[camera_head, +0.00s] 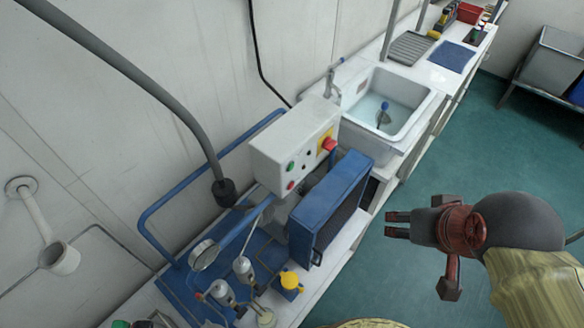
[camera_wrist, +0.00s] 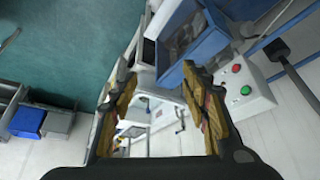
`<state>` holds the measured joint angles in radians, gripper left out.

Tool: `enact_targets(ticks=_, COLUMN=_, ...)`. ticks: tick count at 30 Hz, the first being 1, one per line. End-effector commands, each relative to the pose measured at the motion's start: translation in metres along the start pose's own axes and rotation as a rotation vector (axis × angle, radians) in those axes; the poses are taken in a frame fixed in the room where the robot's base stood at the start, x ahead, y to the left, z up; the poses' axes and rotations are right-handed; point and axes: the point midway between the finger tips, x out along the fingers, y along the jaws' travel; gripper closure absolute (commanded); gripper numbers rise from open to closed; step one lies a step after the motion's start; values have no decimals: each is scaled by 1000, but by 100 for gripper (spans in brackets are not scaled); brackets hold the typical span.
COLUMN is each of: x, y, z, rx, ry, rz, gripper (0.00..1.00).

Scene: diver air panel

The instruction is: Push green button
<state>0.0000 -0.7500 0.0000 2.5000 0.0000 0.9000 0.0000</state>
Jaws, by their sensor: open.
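The green button (camera_head: 291,166) is on the front of a white control box (camera_head: 275,150) mounted at the wall, with a red button (camera_head: 291,185) below it. In the wrist view the green button (camera_wrist: 246,90) is at the right, beyond the right finger, with the red button (camera_wrist: 236,68) beside it. My gripper (camera_head: 388,224) is in the open space to the right of the box in the head view, well apart from it, with its fingers pointing left. In the wrist view my gripper (camera_wrist: 161,85) is open, with two spread fingers and nothing held between them.
A red-and-yellow emergency stop (camera_head: 327,144) is on the same box. A blue radiator-like unit (camera_head: 327,205) stands just in front. A grey hose (camera_head: 150,85) hangs at the left. A sink (camera_head: 395,100) is behind. The green floor (camera_head: 440,165) around my gripper is clear.

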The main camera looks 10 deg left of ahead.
Motion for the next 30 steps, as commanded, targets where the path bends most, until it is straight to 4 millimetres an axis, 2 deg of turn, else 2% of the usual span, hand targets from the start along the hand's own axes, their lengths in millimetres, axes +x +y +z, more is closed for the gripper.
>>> enact_targets(ticks=23, x=0, y=0, z=0, rx=0, ry=0, rz=0, gripper=100)
enact_targets(ticks=30, x=0, y=0, z=0, rx=0, ry=0, rz=0, gripper=100)
